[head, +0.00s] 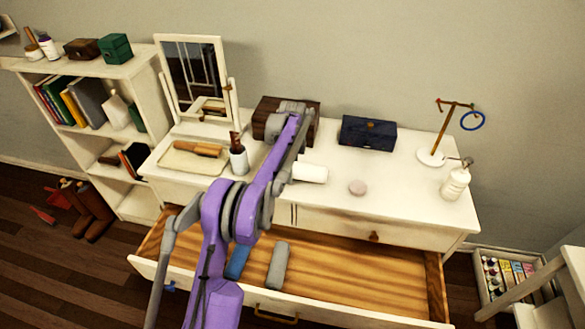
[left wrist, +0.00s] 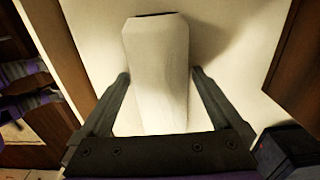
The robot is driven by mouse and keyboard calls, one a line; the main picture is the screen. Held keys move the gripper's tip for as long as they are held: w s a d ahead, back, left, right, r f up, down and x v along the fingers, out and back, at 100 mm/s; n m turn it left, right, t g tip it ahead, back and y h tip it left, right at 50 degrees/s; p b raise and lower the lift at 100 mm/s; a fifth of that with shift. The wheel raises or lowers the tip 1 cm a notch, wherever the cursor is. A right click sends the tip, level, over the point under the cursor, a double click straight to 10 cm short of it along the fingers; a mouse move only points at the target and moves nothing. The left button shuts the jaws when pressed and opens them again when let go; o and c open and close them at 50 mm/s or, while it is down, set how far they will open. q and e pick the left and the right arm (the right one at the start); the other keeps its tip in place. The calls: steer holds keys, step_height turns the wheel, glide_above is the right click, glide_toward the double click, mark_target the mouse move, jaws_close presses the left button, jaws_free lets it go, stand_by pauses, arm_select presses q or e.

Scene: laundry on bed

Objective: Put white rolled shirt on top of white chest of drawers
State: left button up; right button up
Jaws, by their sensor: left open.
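The white rolled shirt (head: 311,173) lies on the top of the white chest of drawers (head: 420,197), close to its front edge. In the left wrist view the shirt (left wrist: 158,70) lies lengthwise on the cream surface. My left gripper (left wrist: 160,75) is open, with one finger on each side of the roll; small gaps seem to show beside it. In the head view my purple left arm reaches over the open drawer, and its links hide most of the gripper. My right gripper is not in view.
The open drawer (head: 365,275) holds a blue roll (head: 237,262) and a grey roll (head: 278,265). A brown box (head: 268,116), blue box (head: 367,133), pump bottle (head: 455,182), brown-topped bottle (head: 238,158), tray (head: 180,160) and pink disc (head: 357,188) stand on the chest.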

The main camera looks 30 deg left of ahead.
arm_select(q)
step_height(320, 180, up, 12)
steer(key=shift+f+p, duration=0.1)
steer(key=shift+p, duration=0.5)
steer(key=s+d+r+n+t, duration=0.25)
steer(key=s+d+n, duration=0.2)
steer(key=s, duration=0.35)
steer(key=s+d+r+n+t, duration=0.1)
steer(key=s+d+r+n, duration=0.25)
steer(key=s+d, duration=0.35)
steer(key=s+d+f+n, duration=0.1)
steer(key=s+f+n, duration=0.1)
steer(key=s, duration=0.5)
steer(key=s+d+f+n+t, duration=0.1)
steer(key=s+d+f+n, duration=0.1)
steer(key=s+f, duration=0.2)
steer(key=s+d+f+n+t, duration=0.1)
steer(key=s+f+n, duration=0.2)
steer(key=s, duration=0.7)
steer(key=shift+d+f, duration=0.35)
steer(key=shift+f, duration=0.25)
steer(key=shift+w, duration=0.1)
